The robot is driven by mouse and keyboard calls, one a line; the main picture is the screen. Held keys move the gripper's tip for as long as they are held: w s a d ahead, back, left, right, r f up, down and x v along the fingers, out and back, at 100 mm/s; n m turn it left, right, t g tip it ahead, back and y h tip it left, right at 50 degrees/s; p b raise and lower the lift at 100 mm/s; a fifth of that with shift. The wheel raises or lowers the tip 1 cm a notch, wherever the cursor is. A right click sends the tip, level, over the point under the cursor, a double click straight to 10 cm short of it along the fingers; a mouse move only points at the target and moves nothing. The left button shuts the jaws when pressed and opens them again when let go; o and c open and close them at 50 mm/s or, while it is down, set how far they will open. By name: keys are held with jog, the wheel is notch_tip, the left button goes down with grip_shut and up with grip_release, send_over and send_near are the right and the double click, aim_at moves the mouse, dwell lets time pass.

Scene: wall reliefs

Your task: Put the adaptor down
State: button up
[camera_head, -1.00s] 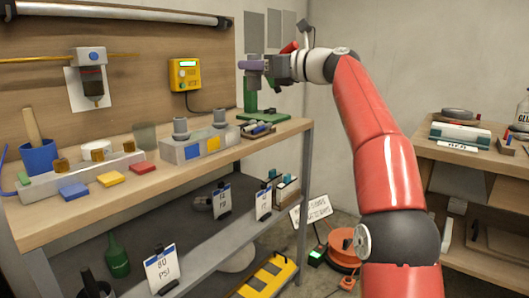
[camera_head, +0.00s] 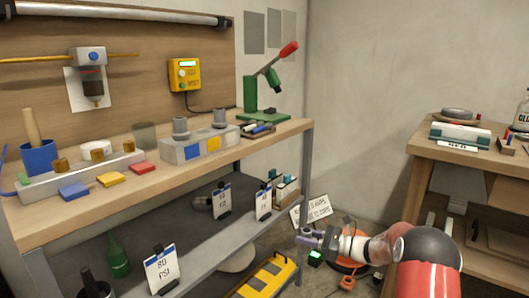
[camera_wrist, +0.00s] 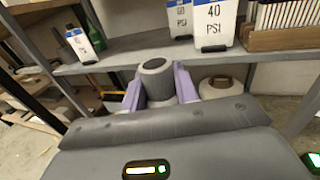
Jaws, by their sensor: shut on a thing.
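My gripper (camera_head: 306,238) is low, in front of the right end of the lower shelf. Its purple fingers are closed around the adaptor, a grey hollow cylinder, seen in the wrist view (camera_wrist: 156,80) with its round opening facing up. In the wrist view it appears before the grey lower shelf (camera_wrist: 125,62), apart from the shelf board as far as I can tell. The shelf (camera_head: 205,243) carries clipboard labels: 80 PSI (camera_head: 161,271), one in the middle (camera_head: 222,200) and 40 PSI (camera_wrist: 215,22).
The workbench top (camera_head: 75,213) holds a grey block (camera_head: 195,148) with grey cylinders, and a green lever press (camera_head: 252,98). A yellow case (camera_head: 268,277) and an orange reel (camera_head: 351,266) stand on the floor. A side table (camera_head: 470,153) is at right.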

jog(key=s+d+f+m+t+h, duration=0.1)
jog(key=s+f+t, duration=0.1)
jog(key=s+f, duration=0.5)
jog(key=s+d+f+m+t+h, duration=0.1)
jog(key=s+f, duration=0.6)
jog(key=s, duration=0.1)
jog(key=shift+s+d+f+m+t, duration=0.2)
jog(key=shift+s+d+m+t, duration=0.1)
jog(key=shift+s+t, duration=0.1)
jog(key=shift+a, duration=0.15)
